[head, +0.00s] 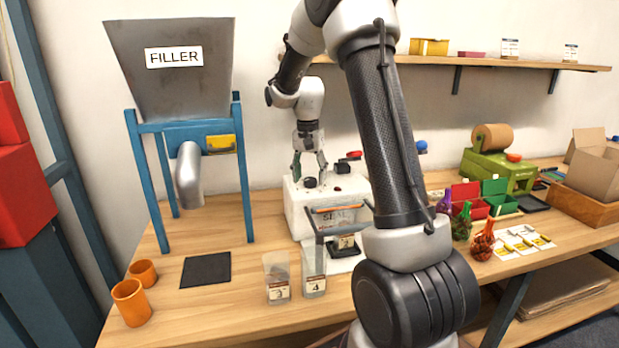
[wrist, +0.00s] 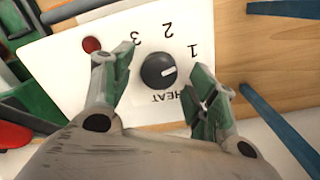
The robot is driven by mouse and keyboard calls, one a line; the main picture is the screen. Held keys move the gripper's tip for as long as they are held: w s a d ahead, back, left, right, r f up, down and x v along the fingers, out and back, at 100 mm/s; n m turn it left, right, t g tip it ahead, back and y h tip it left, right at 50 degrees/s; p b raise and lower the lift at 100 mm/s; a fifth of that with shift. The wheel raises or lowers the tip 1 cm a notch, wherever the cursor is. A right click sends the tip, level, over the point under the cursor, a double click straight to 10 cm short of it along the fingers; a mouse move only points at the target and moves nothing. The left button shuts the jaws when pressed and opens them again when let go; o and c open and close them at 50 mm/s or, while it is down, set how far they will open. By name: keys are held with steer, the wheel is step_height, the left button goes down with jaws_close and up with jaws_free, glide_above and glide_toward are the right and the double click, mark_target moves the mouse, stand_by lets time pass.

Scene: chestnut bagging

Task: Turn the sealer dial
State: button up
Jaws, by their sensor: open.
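The sealer (head: 335,222) is a white box on the bench in the head view, with a black dial (head: 310,182) on its top. In the wrist view the black dial (wrist: 158,71) sits on the white panel marked 1, 2, 3 and HEAT. Its white pointer line points right and slightly up, roughly toward the 1. My gripper (wrist: 160,80) is open, with one green-padded finger on each side of the dial; I cannot tell whether they touch it. It also shows above the sealer in the head view (head: 309,174).
A red button (wrist: 92,45) lies beside the left finger. The blue-legged filler (head: 175,70) stands left of the sealer. Clear pouches (head: 277,277) stand in front. A green machine (head: 500,165) and small bins are to the right. A shelf (head: 500,62) hangs behind.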

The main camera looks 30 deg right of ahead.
steer(key=shift+f, duration=0.5)
steer(key=c, duration=1)
steer(key=shift+c, duration=0.2)
steer(key=shift+n, duration=0.3)
steer(key=n, duration=0.4)
steer(key=shift+s, duration=0.1)
steer(key=n, duration=0.5)
